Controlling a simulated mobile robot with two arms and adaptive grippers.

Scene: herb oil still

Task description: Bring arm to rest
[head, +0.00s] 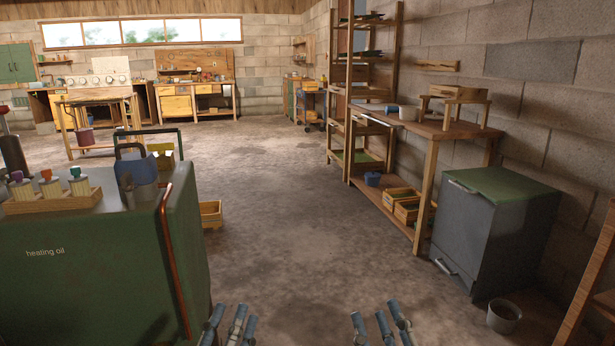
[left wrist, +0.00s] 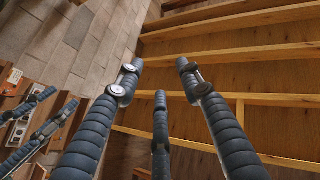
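My left gripper (head: 230,322) is at the bottom edge of the head view, left of centre, with its dark segmented fingers spread apart. It also fills the left wrist view (left wrist: 159,80), where its three fingers stand apart with nothing between them. My right gripper (head: 380,322) is at the bottom edge of the head view, right of centre. Its fingers are apart and no object shows in them. Part of it shows at the left of the left wrist view (left wrist: 36,120). Most of both arms is out of the head view.
A green heating oil tank (head: 110,270) stands close on the left, with a wooden rack (head: 60,202) of small bottles on top. A grey cabinet (head: 490,230) with a green top and a wooden bench (head: 430,128) stand on the right. The floor (head: 290,210) between is clear.

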